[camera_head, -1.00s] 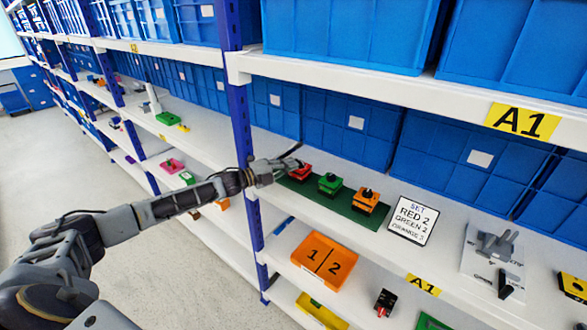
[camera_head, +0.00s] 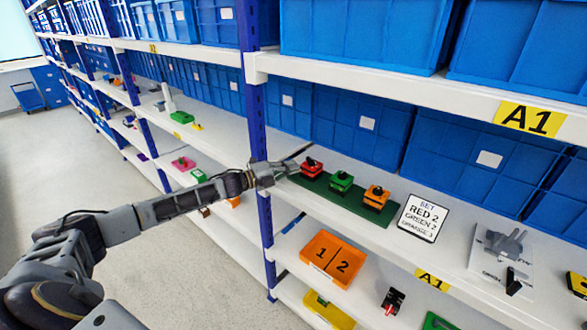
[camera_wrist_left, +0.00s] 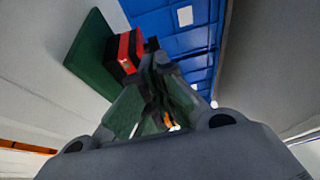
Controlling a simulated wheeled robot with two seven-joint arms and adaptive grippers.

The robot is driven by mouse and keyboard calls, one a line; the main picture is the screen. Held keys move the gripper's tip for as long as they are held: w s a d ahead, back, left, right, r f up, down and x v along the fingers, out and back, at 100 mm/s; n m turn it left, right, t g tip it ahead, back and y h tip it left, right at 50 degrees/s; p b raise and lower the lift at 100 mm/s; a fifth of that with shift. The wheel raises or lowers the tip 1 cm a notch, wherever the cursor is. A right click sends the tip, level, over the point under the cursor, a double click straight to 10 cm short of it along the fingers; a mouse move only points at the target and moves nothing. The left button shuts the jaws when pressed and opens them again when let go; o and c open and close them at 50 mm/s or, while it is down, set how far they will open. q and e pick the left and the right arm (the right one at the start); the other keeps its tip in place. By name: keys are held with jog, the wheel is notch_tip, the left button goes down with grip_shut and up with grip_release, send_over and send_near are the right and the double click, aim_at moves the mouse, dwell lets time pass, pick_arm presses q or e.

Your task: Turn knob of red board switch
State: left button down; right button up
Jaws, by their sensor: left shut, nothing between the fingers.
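The red switch (camera_head: 311,168) with a black knob on top sits at the left end of a dark green board (camera_head: 331,191) on the shelf. In the left wrist view the red switch (camera_wrist_left: 128,52) is beside the fingers, partly covered by them. My left gripper (camera_head: 294,165) is shut and empty, just left of the red switch in the head view. I cannot tell whether its fingertips touch the switch. The green switch (camera_head: 340,183) and orange switch (camera_head: 376,198) stand to the right on the same board. My right gripper is not in view.
A sign (camera_head: 422,218) right of the board reads SET RED 2, GREEN 2, ORANGE 3. Blue bins (camera_head: 360,120) stand behind the board. A blue post (camera_head: 257,135) rises close to my left wrist.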

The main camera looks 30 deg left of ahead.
pick_arm(q)
jog(key=shift+s+a+f, duration=0.15)
jog(key=shift+a, duration=0.35)
jog(key=s+a+b, duration=0.2)
jog(key=s+a, duration=0.2)
jog(key=a, duration=0.2)
jog(key=shift+a, duration=0.2)
jog(key=shift+s, duration=0.1)
dwell(1.1)
